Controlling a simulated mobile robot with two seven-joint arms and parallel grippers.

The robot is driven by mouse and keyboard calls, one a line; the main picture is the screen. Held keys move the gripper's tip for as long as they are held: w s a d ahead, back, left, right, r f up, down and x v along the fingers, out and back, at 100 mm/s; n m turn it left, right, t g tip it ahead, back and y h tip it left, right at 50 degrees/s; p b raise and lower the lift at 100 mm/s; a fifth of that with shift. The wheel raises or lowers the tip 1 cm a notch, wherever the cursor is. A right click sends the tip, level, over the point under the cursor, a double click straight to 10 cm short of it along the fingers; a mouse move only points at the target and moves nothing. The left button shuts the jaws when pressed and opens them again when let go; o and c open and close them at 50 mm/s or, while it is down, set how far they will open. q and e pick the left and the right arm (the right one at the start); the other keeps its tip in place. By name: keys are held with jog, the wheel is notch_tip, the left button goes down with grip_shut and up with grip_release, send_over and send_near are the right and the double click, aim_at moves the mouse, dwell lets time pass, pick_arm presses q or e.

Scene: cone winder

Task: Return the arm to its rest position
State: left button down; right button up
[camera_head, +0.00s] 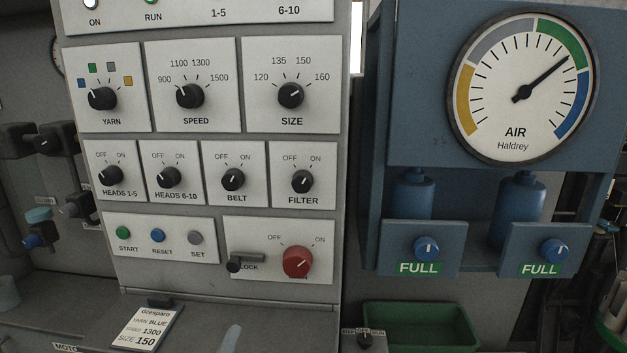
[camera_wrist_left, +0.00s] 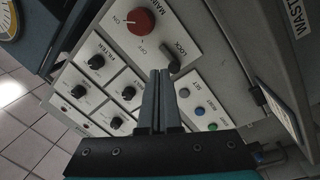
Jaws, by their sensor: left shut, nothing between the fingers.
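My left gripper (camera_wrist_left: 160,72) shows in the left wrist view with its two grey fingers together and nothing between them. Its fingertips point at the control panel near the black LOCK lever (camera_wrist_left: 175,58) and red MAIN knob (camera_wrist_left: 140,20); whether they touch the panel is unclear. In the head view only a grey-blue tip of the left gripper (camera_head: 231,338) shows at the bottom edge, below the panel and right of the order card (camera_head: 147,329). The red knob (camera_head: 297,262) and the LOCK lever (camera_head: 248,261) are uncovered there. My right gripper is in neither view.
The control panel (camera_head: 230,210) carries several black knobs and three buttons. A blue air cabinet (camera_head: 375,150) stands at right, its gauge (camera_head: 525,130) needle in the green band. A green bin (camera_head: 420,312) sits below it. A ledge (camera_head: 70,300) runs below the panel.

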pick_arm(q)
jog(key=s+d+f+m+g+h, duration=0.1)
jog(key=s+d+f+m+g, duration=0.3)
jog(key=f+m+g, duration=0.15)
jog(key=s+a+f+m+g+y, duration=0.1)
jog(key=s+a+f+m+g, duration=0.15)
jog(key=s, duration=0.35)
jog(key=s+a+f+m+g+y, duration=0.1)
jog(key=s+a+f+g+y, duration=0.1)
jog(key=s+f+g, duration=0.3)
jog(key=s+a+f+m+g+y, duration=0.1)
jog(key=s+a+f+m+g, duration=0.15)
jog(key=s, duration=0.55)
notch_tip(320, 180, down, 21)
jog(key=s+g, duration=0.1)
jog(key=s+a+f+g+b, duration=0.1)
jog(key=s+a+f, duration=0.1)
jog(key=s+f, duration=1.3)
jog(key=shift+s+a+f+g, duration=0.25)
jog(key=shift+s+g, duration=0.1)
jog(key=shift+s, duration=0.2)
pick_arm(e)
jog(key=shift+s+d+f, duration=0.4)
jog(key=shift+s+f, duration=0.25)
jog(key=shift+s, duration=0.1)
